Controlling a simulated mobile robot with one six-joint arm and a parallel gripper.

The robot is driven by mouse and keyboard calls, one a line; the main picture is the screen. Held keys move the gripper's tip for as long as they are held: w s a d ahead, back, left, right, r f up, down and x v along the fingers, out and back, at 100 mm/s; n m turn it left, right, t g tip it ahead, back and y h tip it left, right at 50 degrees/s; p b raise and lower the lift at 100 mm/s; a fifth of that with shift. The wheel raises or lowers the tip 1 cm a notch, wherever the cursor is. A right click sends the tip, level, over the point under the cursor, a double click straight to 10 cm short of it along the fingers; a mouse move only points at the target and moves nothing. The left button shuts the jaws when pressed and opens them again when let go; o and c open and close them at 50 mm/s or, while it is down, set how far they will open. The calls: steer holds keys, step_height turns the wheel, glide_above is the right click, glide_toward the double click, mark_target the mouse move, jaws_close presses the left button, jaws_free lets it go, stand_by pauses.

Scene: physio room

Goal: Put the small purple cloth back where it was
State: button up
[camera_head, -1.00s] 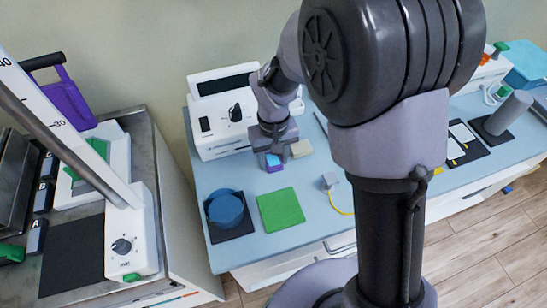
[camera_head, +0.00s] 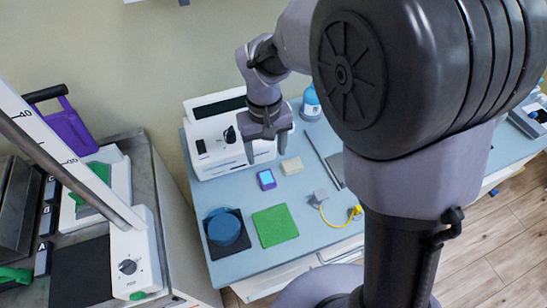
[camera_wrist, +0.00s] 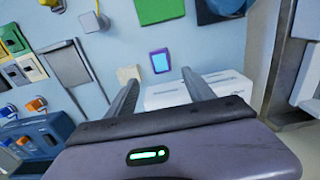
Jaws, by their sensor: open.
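A small purple item (camera_head: 266,179) with a light-blue face lies on the blue table, left of a cream block (camera_head: 291,166). In the wrist view it shows as a purple border around a light-blue middle (camera_wrist: 160,61); I cannot tell whether the purple part is cloth or a case. My gripper (camera_head: 265,156) is open and empty above the table, just behind the purple item and in front of the white device. In the wrist view its two fingers (camera_wrist: 160,80) are spread apart, with the purple item beyond them.
A green cloth (camera_head: 275,226) lies at the table's front, beside a blue round pot (camera_head: 224,230) on a dark mat. A white device (camera_head: 212,142) stands behind. A grey block with a yellow cable (camera_head: 335,215) lies right. Bare tabletop surrounds the purple item.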

steer(key=s+d+r+m+t+y, duration=0.1)
steer(key=s+d+r+m+t, duration=0.2)
steer(key=s+r, duration=0.3)
steer(key=s+d+r+m+t+y, duration=0.1)
steer(key=s+d+r+m+t, duration=0.1)
steer(key=s+d+r+m, duration=0.2)
steer(key=s+d+r, duration=0.1)
steer(key=s+r, duration=0.2)
steer(key=s, duration=0.4)
steer(key=shift+d+r+m+t, duration=0.2)
steer(key=shift+r+m+t, duration=0.1)
steer(key=shift+t, duration=0.1)
steer(key=shift+f, duration=0.15)
